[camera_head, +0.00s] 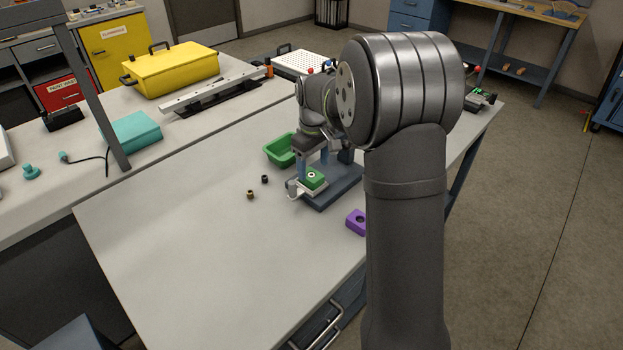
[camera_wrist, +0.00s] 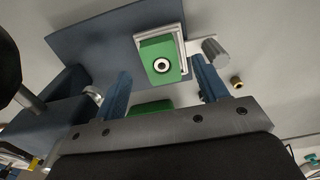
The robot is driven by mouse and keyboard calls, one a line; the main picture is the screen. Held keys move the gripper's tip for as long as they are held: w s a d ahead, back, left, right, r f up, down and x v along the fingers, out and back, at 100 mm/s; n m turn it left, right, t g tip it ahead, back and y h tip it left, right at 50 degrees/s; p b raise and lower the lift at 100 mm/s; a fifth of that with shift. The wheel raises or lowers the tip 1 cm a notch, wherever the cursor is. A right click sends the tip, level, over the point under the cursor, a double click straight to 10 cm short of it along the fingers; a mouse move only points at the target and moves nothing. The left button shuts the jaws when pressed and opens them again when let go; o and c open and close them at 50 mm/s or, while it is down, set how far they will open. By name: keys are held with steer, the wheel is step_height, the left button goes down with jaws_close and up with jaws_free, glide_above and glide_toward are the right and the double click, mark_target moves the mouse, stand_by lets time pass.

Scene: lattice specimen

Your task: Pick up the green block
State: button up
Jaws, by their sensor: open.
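The green block (camera_head: 314,179) sits in a small pale metal holder (camera_head: 297,195) on a blue-grey base plate (camera_head: 335,192). In the wrist view, the block (camera_wrist: 152,50) shows a white-ringed round hole in its face. My gripper (camera_head: 312,168) is open over the block. In the wrist view, its two blue fingers (camera_wrist: 160,72) are spread, one to each side of the block's line. I cannot tell whether either finger touches the block. A second green patch (camera_wrist: 150,107) shows between the fingers near the palm; I cannot tell what it is.
A green bin (camera_head: 278,151) stands behind the base plate. A purple block (camera_head: 356,222) lies in front of it, partly hidden by my arm. Small dark and brass pieces (camera_head: 250,195) lie to the left. The front left of the table (camera_head: 190,255) is clear.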

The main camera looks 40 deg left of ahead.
mark_target(313, 176)
step_height(313, 176, down, 4)
steer(key=shift+r, duration=0.25)
steer(key=shift+c, duration=0.3)
steer(key=c, duration=1)
steer(key=shift+r, duration=0.1)
